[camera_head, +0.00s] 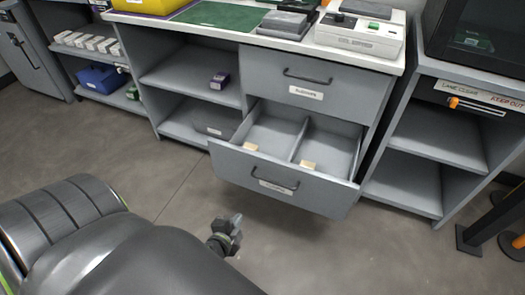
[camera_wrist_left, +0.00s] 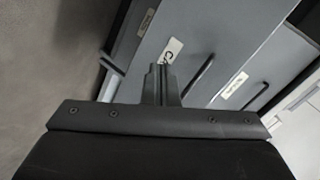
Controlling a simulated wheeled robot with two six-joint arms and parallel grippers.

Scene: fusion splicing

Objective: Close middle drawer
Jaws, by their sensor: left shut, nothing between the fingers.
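A grey drawer (camera_head: 262,185) stands pulled out from the counter unit, below a shut upper drawer (camera_head: 320,92). It has a dark bar handle (camera_head: 275,185), a label and a divider making two compartments. A small tan block lies in each compartment. My left gripper (camera_head: 226,238) is shut and empty, in front of the open drawer and apart from it, left of its handle in the head view. In the left wrist view, its closed fingers (camera_wrist_left: 161,84) overlap grey fronts with dark handles (camera_wrist_left: 198,78) and white labels; contact is not visible there. My right gripper is not in view.
A white device (camera_head: 360,35) stands on the counter. Another shelf unit (camera_head: 430,150) adjoins on the right, with a dark post (camera_head: 497,220) near it. The floor before the drawer is clear.

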